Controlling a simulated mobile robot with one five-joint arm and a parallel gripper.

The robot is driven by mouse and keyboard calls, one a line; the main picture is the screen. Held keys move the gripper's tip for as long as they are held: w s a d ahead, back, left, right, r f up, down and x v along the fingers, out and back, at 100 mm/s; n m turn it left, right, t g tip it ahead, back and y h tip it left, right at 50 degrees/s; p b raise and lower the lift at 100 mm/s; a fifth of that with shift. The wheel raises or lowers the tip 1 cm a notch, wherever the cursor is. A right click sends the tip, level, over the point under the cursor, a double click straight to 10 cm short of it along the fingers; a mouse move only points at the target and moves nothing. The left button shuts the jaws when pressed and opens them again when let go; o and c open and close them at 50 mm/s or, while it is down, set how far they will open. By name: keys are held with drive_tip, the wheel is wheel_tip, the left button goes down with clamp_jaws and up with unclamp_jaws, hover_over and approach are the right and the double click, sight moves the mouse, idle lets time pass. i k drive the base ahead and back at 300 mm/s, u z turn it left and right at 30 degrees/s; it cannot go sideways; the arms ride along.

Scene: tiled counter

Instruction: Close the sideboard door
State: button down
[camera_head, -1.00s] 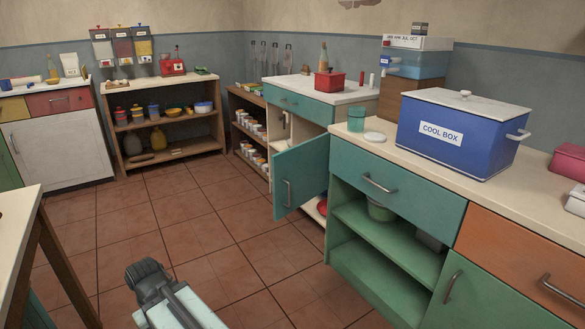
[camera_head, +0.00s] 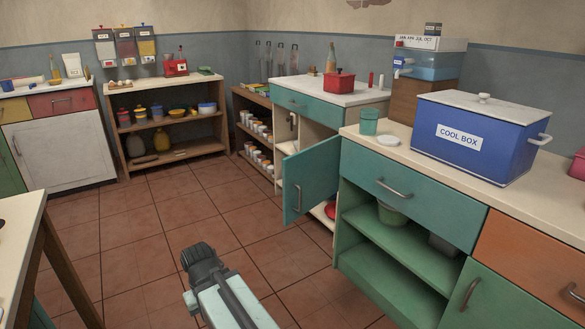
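The sideboard door (camera_head: 318,172) is teal with a vertical grey handle (camera_head: 298,197). It stands open, swung out from the sideboard (camera_head: 306,107) in the middle of the view, and part of the inside shows to its left. My gripper (camera_head: 197,257) shows at the bottom centre as a dark end on my pale arm. It is over the floor, left of and nearer than the door, and apart from it. Its fingers are too small and dark to tell whether they are open or shut.
A green shelf unit (camera_head: 391,263) with a teal drawer stands right of the door, with a blue cool box (camera_head: 480,143) on its counter. A wooden table (camera_head: 20,222) stands at the left edge. The tiled floor (camera_head: 167,217) between is clear.

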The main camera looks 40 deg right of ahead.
sight(311, 176)
drive_tip(key=i, duration=0.95)
